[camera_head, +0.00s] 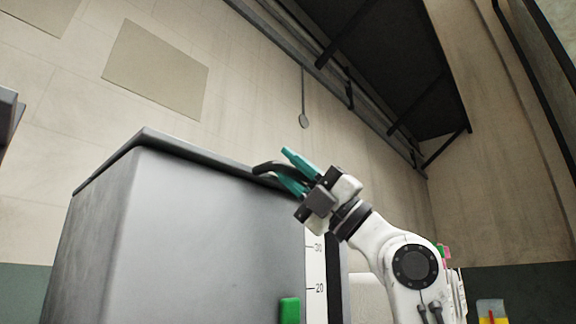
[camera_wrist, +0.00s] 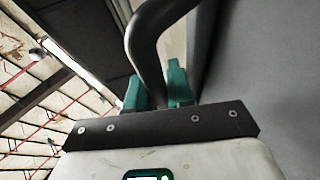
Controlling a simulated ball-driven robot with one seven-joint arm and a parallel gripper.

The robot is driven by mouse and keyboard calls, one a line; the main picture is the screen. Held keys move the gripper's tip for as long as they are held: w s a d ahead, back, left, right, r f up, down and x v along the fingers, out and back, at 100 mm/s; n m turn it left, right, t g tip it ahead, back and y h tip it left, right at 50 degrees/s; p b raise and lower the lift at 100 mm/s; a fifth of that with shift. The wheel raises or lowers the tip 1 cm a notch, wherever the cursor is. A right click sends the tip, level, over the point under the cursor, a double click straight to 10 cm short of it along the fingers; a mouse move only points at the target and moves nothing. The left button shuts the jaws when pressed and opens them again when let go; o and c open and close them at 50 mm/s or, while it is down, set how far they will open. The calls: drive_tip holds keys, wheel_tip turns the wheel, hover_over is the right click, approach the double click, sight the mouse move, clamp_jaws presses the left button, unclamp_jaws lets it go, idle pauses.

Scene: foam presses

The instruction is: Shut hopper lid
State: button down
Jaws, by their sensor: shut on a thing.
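The grey hopper (camera_head: 210,230) stands left of centre in the head view, seen from below. A thin dark lid (camera_head: 190,149) runs along its top edge, and no gap shows between lid and body from this side. A dark curved handle (camera_head: 268,168) sticks out at the lid's right end. My gripper (camera_head: 282,163) is at this handle, its teal fingers on either side of it. In the wrist view the handle (camera_wrist: 150,50) passes between the teal fingers of my gripper (camera_wrist: 157,82), which are shut on it. The lid's top face is hidden.
A numbered scale (camera_head: 316,275) and a green block (camera_head: 290,311) are on the hopper's right side, below my gripper. A dark overhead structure (camera_head: 390,60) hangs at upper right. A pale panel (camera_head: 155,70) is on the wall behind. The space above the hopper looks clear.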

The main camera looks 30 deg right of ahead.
drive_tip(key=shift+s+d+y, duration=0.2)
drive_tip(key=shift+s+y, duration=0.1)
drive_tip(key=shift+s, duration=0.15)
drive_tip(key=c, duration=1.1)
unclamp_jaws()
drive_tip(key=shift+s+d, duration=0.1)
drive_tip(key=shift+f, duration=0.1)
drive_tip(key=shift+f, duration=0.15)
drive_tip(key=s+d, duration=0.8)
drive_tip(key=d, duration=0.2)
drive_tip(key=shift+f, duration=0.25)
drive_tip(key=shift+a, duration=0.1)
